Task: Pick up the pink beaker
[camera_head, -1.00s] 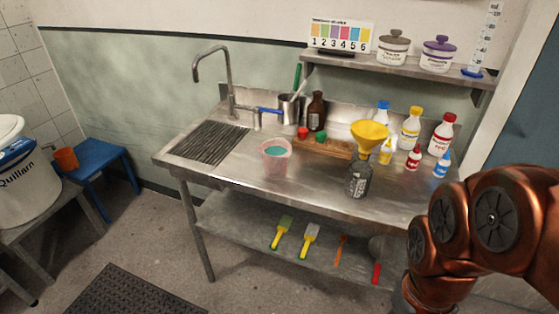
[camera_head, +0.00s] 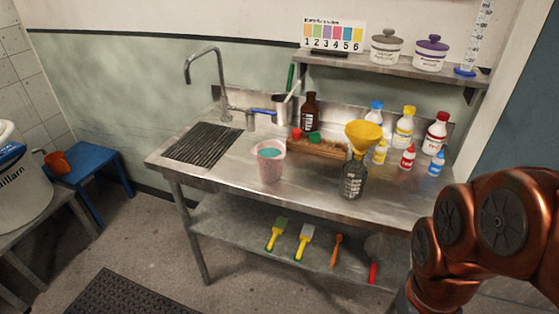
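The pink beaker (camera_head: 270,168) stands upright on the steel sink bench (camera_head: 225,172), near its front edge and just right of the ribbed drainer. It is translucent pink, and teal liquid shows at its top. My copper-coloured arm fills the lower right of the head view, apart from the beaker. My gripper is outside the frame, so its state does not show.
A dark bottle with a yellow funnel (camera_head: 363,135) stands right of the beaker. A wooden tray (camera_head: 330,150) and a brown bottle (camera_head: 310,112) are behind it. Several capped bottles stand at the right. The drainer (camera_head: 203,143) at the left is clear.

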